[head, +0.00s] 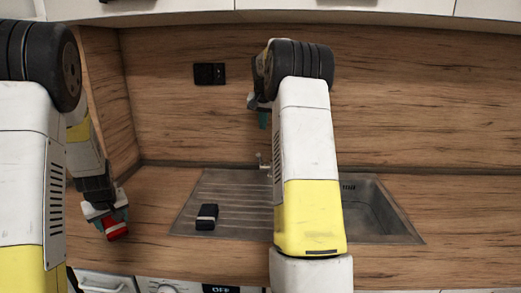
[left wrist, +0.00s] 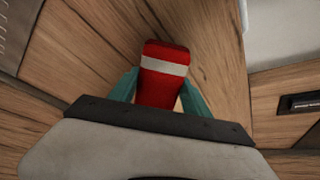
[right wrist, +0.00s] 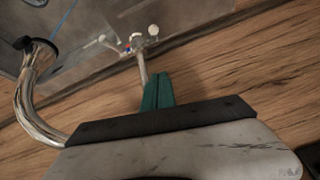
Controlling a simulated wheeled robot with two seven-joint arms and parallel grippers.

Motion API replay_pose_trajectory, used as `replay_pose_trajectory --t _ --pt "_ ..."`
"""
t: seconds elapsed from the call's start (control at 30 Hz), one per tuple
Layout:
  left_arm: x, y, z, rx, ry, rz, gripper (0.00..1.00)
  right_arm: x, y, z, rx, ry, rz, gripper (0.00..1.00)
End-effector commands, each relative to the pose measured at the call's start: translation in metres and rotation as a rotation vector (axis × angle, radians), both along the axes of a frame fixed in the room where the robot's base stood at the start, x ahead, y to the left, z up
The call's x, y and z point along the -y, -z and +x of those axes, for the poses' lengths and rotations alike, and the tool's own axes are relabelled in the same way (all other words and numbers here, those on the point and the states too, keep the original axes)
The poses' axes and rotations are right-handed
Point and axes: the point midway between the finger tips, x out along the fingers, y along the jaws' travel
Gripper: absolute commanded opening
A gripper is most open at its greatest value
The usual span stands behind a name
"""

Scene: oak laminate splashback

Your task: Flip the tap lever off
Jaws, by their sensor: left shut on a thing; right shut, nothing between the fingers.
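The chrome tap shows in the right wrist view, with its curved spout (right wrist: 38,100) at left and a thin metal part (right wrist: 141,66) with red and blue marks near it. In the head view a small bit of the tap (head: 262,160) shows beside my right arm, which hides the rest. My right gripper (head: 263,119) is shut and empty above and behind the sink; its teal fingertips (right wrist: 158,78) appear close to the thin part, contact unclear. My left gripper (head: 110,218) is shut on a red block with a white band (head: 116,230), also in the left wrist view (left wrist: 164,80).
The steel sink has a ribbed drainer (head: 235,185) at left and a basin (head: 365,208) at right. A black block with a grey band (head: 206,217) rests on the drainer. A black socket (head: 209,74) is on the wooden splashback. Cabinets hang overhead.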

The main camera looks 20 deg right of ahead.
Motion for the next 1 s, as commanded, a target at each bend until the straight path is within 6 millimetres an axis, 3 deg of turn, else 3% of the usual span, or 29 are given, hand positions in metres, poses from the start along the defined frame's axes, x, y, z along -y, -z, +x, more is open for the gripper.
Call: replay_pose_trajectory --t 0.33,0.77,1.0 --pt "0.0 0.0 0.0 0.0 0.0 0.0 0.12 0.002 0.012 0.006 -0.002 0.0 0.0 0.0" --pt "0.0 0.0 0.0 0.0 0.0 0.0 0.12 0.017 0.091 0.045 -0.003 0.001 0.001 0.0" --pt "0.0 0.0 0.0 0.0 0.0 0.0 0.12 0.002 0.108 0.027 -0.002 -0.001 0.001 0.0"
